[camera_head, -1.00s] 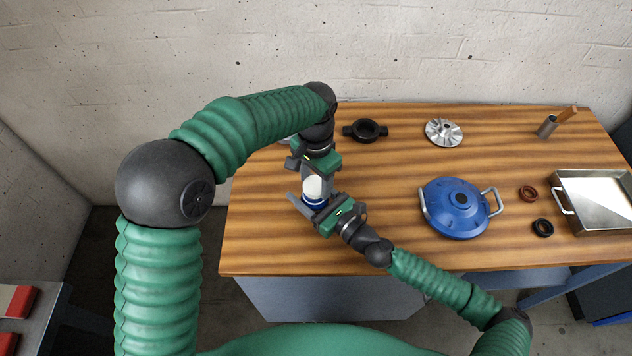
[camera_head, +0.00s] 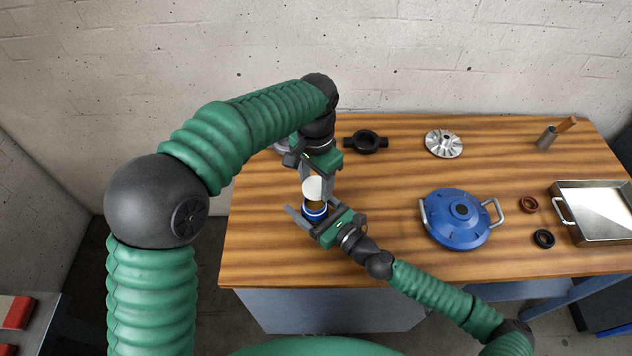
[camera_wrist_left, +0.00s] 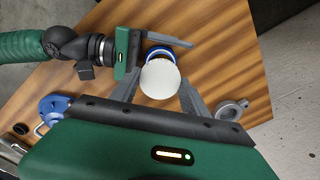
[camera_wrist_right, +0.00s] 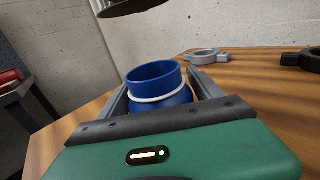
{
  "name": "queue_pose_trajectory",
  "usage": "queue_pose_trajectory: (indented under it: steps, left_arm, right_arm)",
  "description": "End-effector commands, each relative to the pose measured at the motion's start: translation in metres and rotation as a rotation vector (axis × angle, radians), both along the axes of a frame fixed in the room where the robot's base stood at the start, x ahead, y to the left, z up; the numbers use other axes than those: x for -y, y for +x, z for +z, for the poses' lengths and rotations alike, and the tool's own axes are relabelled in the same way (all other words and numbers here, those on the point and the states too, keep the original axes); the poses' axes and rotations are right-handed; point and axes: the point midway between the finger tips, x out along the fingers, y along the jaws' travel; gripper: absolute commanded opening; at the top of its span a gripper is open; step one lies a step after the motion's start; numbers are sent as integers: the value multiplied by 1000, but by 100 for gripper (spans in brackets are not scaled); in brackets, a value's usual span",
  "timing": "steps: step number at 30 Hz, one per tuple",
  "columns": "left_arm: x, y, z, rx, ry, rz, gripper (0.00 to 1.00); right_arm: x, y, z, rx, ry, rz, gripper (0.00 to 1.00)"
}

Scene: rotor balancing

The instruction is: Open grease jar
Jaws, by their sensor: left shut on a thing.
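The blue grease jar (camera_head: 315,211) stands upright near the table's left front, open at the top, with brown showing inside in the head view. It also shows in the right wrist view (camera_wrist_right: 160,88) with a pale ring around it. My right gripper (camera_head: 314,219) has its fingers along both sides of the jar, seemingly touching it. My left gripper (camera_head: 314,183) is shut on the round white lid (camera_head: 314,189), which also shows in the left wrist view (camera_wrist_left: 160,79). The lid is apart from the jar, above it; its dark underside (camera_wrist_right: 135,5) shows in the right wrist view.
A blue housing (camera_head: 459,218) with handles is right of my right gripper. A black ring clamp (camera_head: 366,142) and silver impeller (camera_head: 444,144) lie behind. Two small rings and a metal tray (camera_head: 590,238) are at the right.

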Motion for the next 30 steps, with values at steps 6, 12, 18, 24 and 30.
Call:
queue_pose_trajectory:
  steps: [6,12,18,24,30]
  left_arm:
    - [0,0,0,0,0,0,5]
    - [0,0,0,0,0,0,5]
    - [0,0,-7,0,0,0,5]
    - [0,0,-15,0,0,0,5]
    - [0,0,-19,0,0,0,5]
  right_arm:
    - [0,0,1,1,0,-1,88]
    - [2,-1,1,3,0,-1,88]
    - [28,-23,-1,2,1,-7,88]
    - [65,-60,-2,2,-1,-7,88]
    - [84,-81,-2,1,-1,-3,88]
